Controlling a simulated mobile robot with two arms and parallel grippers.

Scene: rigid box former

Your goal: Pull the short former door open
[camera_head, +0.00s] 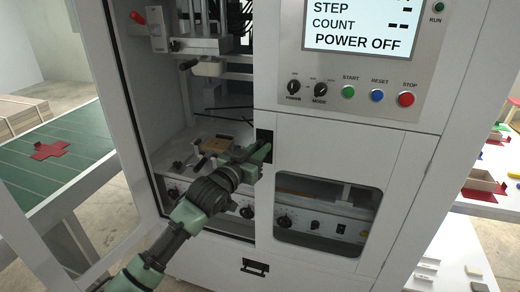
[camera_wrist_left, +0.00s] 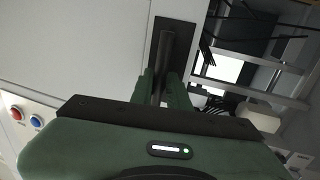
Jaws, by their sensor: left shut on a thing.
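The short former door (camera_head: 330,160) is the white panel with a rounded window, below the control panel in the head view. It looks roughly flush with the machine front; a slight gap cannot be told. Its dark handle (camera_head: 264,137) is at the door's upper left corner, partly hidden by my left gripper (camera_head: 260,153). In the left wrist view, the dark upright handle bar (camera_wrist_left: 166,47) stands between the two green fingers of my left gripper (camera_wrist_left: 164,88), which is shut on it. My right gripper is not in view.
The control panel (camera_head: 370,108) with knobs and buttons is above the door. A green table (camera_head: 60,150) stands left; a white table (camera_head: 485,205) stands right.

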